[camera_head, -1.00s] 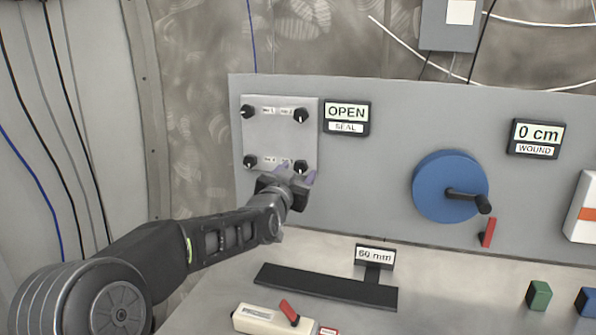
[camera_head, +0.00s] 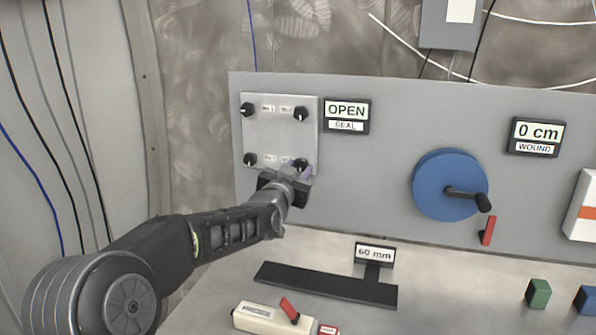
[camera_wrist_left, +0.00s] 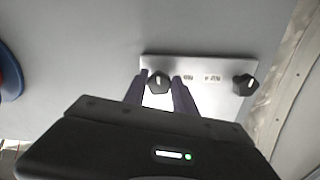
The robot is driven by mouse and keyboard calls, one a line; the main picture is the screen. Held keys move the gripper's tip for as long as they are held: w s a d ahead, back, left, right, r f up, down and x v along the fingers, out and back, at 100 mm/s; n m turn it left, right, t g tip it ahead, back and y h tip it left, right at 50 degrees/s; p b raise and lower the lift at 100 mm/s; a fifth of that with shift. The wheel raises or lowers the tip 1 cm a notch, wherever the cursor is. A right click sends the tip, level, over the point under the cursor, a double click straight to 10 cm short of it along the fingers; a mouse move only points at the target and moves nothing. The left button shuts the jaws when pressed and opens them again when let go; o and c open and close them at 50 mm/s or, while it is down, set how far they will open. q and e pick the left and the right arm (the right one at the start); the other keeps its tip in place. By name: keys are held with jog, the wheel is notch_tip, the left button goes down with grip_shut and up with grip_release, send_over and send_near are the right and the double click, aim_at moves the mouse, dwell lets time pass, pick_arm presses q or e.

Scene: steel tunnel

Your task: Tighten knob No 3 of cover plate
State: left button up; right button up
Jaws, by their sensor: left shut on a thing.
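The light grey cover plate (camera_head: 279,135) is fixed to the panel, with a black knob near each corner. The lower-right knob (camera_head: 300,163) is partly hidden by my left gripper (camera_head: 303,171), whose fingers are shut on it. The left wrist view shows this knob (camera_wrist_left: 158,82) between the two dark fingers (camera_wrist_left: 160,88). The lower-left knob (camera_head: 250,159), upper-left knob (camera_head: 247,110) and upper-right knob (camera_head: 300,114) are free. The small labels beside the knobs are too blurred to read surely. My right gripper is not in view.
Right of the plate is a sign (camera_head: 346,117) reading OPEN, SEAL. A blue reel (camera_head: 437,180) with a crank and a red lever (camera_head: 487,231) are further right. Below are a black T-shaped piece (camera_head: 325,285) and a cream box (camera_head: 262,318) with a red lever.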

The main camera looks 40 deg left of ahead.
pick_arm(q)
jog(key=shift+m, duration=0.4)
grip_shut()
jog(key=m, duration=0.3)
jog(key=shift+a, duration=0.1)
jog(key=m, duration=0.4)
jog(key=shift+s+r+m, duration=0.1)
jog(key=shift+m, duration=0.3)
jog(key=m, duration=0.4)
jog(key=shift+a+r+m, duration=0.1)
jog(key=shift+r+m, duration=0.05)
jog(key=shift+m, duration=0.15)
jog(key=shift+m+p, duration=0.45)
jog(key=shift+m, duration=1.45)
jog(key=o, duration=1.1)
grip_release()
